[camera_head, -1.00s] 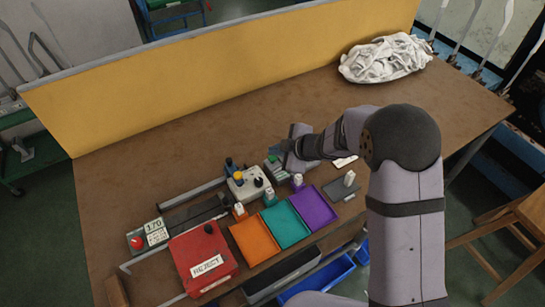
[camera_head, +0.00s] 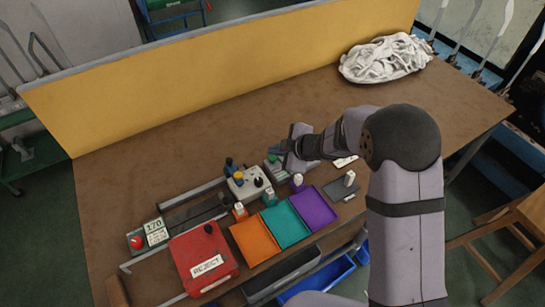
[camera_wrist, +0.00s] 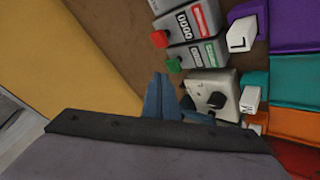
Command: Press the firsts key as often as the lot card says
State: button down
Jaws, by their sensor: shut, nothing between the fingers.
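Two grey tally counters stand side by side in the wrist view. One has a green key (camera_wrist: 174,65) and green label (camera_wrist: 209,52); the other has a red key (camera_wrist: 160,39) and red label (camera_wrist: 196,19). Their small displays seem to show zeros, but I cannot read every digit surely. My gripper (camera_wrist: 162,77) is shut and empty, its blue-grey fingertips close beside the green key; I cannot tell whether they touch. In the head view my gripper (camera_head: 276,149) is over the counters and partly hides them. I cannot tell which card is the lot card; a white card (camera_head: 345,161) lies partly behind my arm.
A cream box with dark knobs (camera_head: 248,184) stands left of the counters. Orange (camera_head: 254,240), teal (camera_head: 285,223) and purple (camera_head: 313,208) trays lie in front. A red REJECT box (camera_head: 203,257) and a 170 display (camera_head: 154,226) are at left.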

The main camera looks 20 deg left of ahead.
jog(key=shift+f, duration=0.15)
jog(key=shift+f, duration=0.3)
jog(key=shift+f+b, duration=0.65)
dwell(1.3)
jog(key=shift+r, duration=0.2)
jog(key=shift+r+p, duration=0.9)
jog(key=shift+p, duration=0.3)
notch_tip(320, 180, up, 5)
jog(key=p, duration=0.5)
dwell(2.3)
